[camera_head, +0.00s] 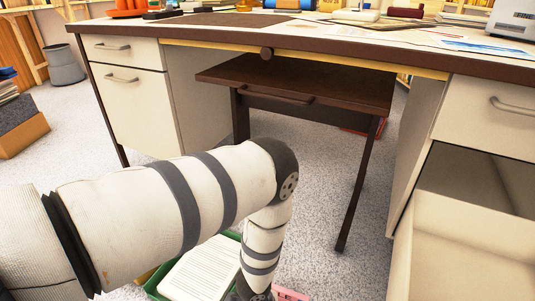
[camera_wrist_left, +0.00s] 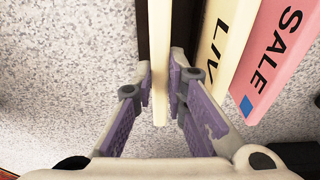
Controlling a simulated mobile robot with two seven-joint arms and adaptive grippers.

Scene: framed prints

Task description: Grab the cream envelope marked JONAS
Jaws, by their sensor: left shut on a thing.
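In the left wrist view, my left gripper (camera_wrist_left: 161,85) is shut on a thin cream envelope (camera_wrist_left: 160,40), seen edge-on between the purple-padded fingers. No lettering shows on it from this angle, so I cannot read whether it is marked JONAS. Just to its right stands another cream piece (camera_wrist_left: 218,40) with letters like LIV. Right of that is a pink piece (camera_wrist_left: 275,60) marked SALE. In the head view, my left arm reaches down at the bottom centre, and its gripper is mostly cut off by the lower edge. My right gripper is not in view.
A green bin (camera_head: 236,236) holding printed paper (camera_head: 200,272) is beside my left forearm, partly hidden. A desk (camera_head: 300,48) with cream drawers spans the view, with a small dark table (camera_head: 300,80) under it. Speckled floor between them is open. A grey wastebasket (camera_head: 64,65) stands far left.

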